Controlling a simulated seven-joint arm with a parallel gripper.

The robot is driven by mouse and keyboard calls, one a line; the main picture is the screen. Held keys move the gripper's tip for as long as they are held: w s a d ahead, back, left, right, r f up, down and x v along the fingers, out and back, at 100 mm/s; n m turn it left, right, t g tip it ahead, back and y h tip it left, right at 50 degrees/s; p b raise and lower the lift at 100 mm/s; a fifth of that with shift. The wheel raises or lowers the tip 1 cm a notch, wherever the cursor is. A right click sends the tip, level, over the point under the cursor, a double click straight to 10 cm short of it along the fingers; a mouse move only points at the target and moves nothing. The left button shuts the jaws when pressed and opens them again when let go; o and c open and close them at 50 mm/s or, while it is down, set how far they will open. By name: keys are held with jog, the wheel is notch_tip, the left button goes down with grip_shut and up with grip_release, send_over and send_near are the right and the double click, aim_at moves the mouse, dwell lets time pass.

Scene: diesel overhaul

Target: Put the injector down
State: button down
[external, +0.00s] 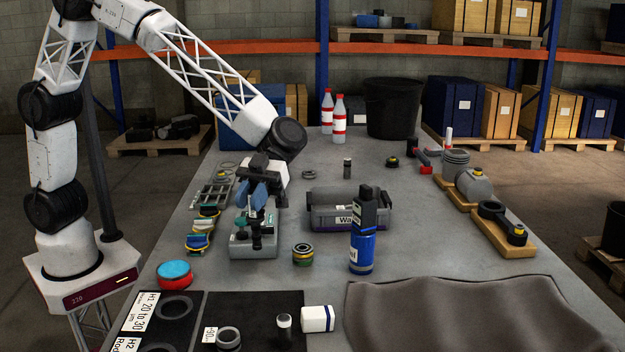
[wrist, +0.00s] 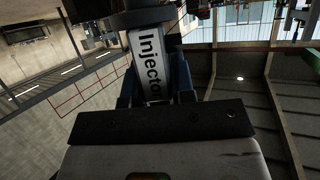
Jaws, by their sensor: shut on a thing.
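My gripper (external: 258,197) is over the left half of the table, with its blue fingers pointing down toward a small grey block-like stand (external: 243,247). It is shut on the injector, whose white "Injector" label (wrist: 151,62) shows between the fingers in the wrist view. In the external view the injector is small and partly hidden by the fingers. I cannot tell whether its lower end touches the stand or the dark and teal parts there.
A grey bin (external: 335,217) and a blue bottle (external: 362,245) stand to the right. Gasket-like parts (external: 201,232) lie to the left. A red-rimmed tin (external: 174,272), black labelled mats (external: 255,307) and a brown cloth (external: 450,315) are in front. The table's middle right is clear.

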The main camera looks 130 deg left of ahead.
jog(key=shift+f, duration=3.05)
jog(key=shift+f, duration=2)
jog(key=c, duration=1)
grip_release()
jog(key=shift+o, duration=0.2)
send_near(252, 223)
jog(key=f, duration=0.1)
jog(key=a+f, duration=0.1)
jog(key=s+a+f, duration=0.1)
jog(key=shift+s+f, duration=0.1)
jog(key=shift+f, duration=0.3)
